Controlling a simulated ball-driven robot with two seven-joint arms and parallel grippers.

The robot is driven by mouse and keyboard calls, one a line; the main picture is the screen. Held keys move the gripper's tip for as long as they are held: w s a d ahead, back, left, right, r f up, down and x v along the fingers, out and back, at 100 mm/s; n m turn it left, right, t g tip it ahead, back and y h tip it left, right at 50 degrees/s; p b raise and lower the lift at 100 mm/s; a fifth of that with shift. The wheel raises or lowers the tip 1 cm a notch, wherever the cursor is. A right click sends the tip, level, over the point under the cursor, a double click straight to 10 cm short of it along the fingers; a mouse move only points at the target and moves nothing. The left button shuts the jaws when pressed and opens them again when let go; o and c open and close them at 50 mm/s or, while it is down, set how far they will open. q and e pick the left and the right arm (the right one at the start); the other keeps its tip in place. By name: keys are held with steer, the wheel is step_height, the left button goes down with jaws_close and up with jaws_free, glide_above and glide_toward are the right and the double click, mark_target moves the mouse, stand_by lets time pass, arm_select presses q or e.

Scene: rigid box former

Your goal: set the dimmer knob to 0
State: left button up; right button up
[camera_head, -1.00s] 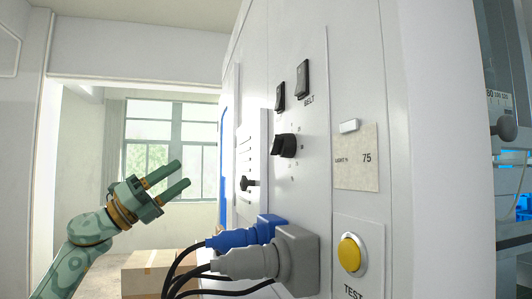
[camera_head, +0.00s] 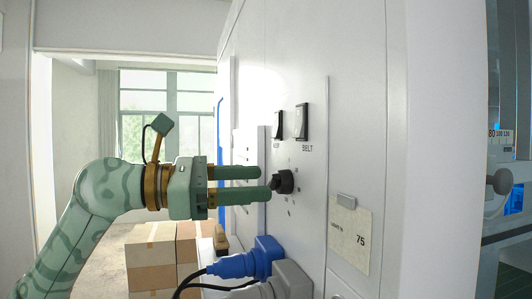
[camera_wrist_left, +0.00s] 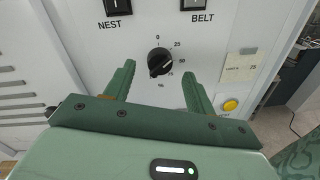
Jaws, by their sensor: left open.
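The dimmer knob (camera_head: 284,182) is a small black knob on the grey front panel. In the left wrist view the knob (camera_wrist_left: 160,62) sits inside a printed scale with 0 at the top and 25 at the upper right. I cannot tell its exact setting. My left gripper (camera_head: 264,182) is open and level with the knob, its fingers pointing at the panel. In the left wrist view the two fingers of my left gripper (camera_wrist_left: 158,74) stand apart, left and right of the knob, not closed on it. My right gripper is not in view.
Two black rocker switches, NEST (camera_wrist_left: 118,6) and BELT (camera_head: 302,122), sit above the knob. A card reading 75 (camera_head: 350,236) hangs to the lower right. A blue plug (camera_head: 245,260) with cables juts out below. A yellow button (camera_wrist_left: 231,105) is at the lower right.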

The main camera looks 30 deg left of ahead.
mark_target(269, 183)
arm_select(q)
steer(key=shift+p+x, duration=0.6)
steer(key=shift+x, duration=1)
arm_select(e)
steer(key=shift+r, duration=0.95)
arm_select(q)
steer(key=shift+a, duration=0.1)
steer(key=c, duration=1)
steer(key=shift+f+n, duration=0.1)
steer(key=shift+n, duration=0.2)
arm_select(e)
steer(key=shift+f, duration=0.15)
arm_select(q)
steer(key=n+b, duration=0.2)
steer(key=n, duration=0.2)
steer(key=n+b, duration=0.1)
steer(key=n, duration=0.4)
steer(key=shift+t, duration=0.4)
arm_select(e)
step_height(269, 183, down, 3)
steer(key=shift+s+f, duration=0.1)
arm_select(q)
steer(key=shift+n+b, duration=0.3)
steer(key=shift+n, duration=0.2)
